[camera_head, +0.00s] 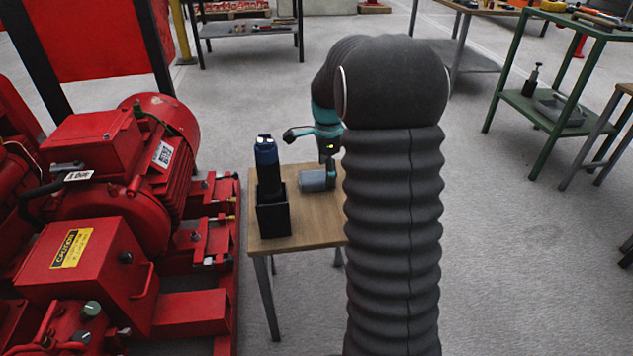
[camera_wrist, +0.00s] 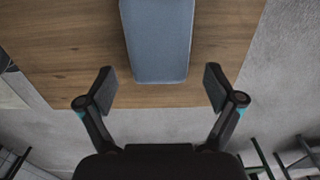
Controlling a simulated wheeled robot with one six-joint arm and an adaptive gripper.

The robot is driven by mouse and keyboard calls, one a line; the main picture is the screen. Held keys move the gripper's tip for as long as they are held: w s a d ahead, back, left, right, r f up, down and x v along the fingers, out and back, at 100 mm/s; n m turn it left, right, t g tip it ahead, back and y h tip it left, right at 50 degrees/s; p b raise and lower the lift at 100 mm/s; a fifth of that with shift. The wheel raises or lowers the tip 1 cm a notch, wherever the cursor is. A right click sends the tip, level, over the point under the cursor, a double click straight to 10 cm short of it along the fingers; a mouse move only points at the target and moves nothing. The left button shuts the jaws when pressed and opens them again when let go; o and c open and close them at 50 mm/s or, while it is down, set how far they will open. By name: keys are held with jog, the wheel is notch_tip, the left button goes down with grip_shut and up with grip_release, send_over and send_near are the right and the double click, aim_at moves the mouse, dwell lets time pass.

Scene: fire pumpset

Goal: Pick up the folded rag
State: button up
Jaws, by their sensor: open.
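The folded rag (camera_wrist: 158,42) is a blue-grey rounded slab on the small wooden table, at the top middle of the wrist view. In the head view the rag (camera_head: 313,181) shows as a grey shape on the table, partly hidden behind my arm. My gripper (camera_wrist: 156,88) is open and empty, its two fingers spread to either side of the rag's near end. Its fingertips look just short of that end; the height gap is hard to tell. In the head view my arm hides most of the gripper.
A black holder (camera_head: 273,216) with a dark blue-topped cylinder (camera_head: 267,167) stands on the wooden table (camera_head: 290,243), left of the rag. A red pumpset (camera_head: 120,190) fills the left side. A green-framed table (camera_head: 530,105) stands at the right. Grey floor is clear between.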

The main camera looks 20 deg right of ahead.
jog(key=shift+f, duration=0.35)
jog(key=c, duration=1)
jog(key=shift+r, duration=0.1)
